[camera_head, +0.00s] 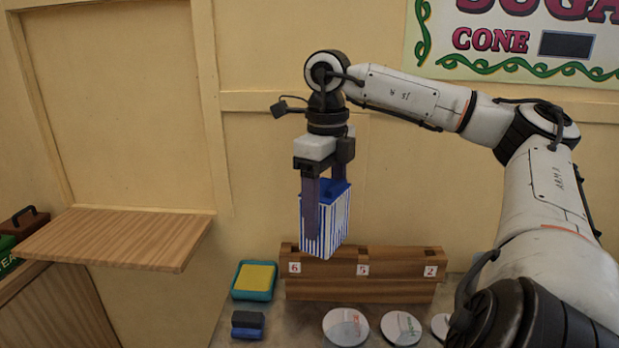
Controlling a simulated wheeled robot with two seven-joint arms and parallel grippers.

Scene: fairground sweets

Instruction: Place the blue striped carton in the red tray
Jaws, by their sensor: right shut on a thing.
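The blue striped carton (335,222) is white with blue stripes and a blue top. My right gripper (316,205) points down and is shut on it, with one finger across its near left face. The carton hangs upright, slightly turned, in front of the wall. Its lower part overlaps the wooden block in the picture; I cannot tell whether it touches it. No red tray shows in this view. My left gripper is not in view.
A wooden block (365,290) with number labels stands by the wall. A teal tray with a yellow pad (254,277), a blue-black block (248,324) and several white discs (345,326) lie nearby. A wooden shelf (115,237) juts out at left.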

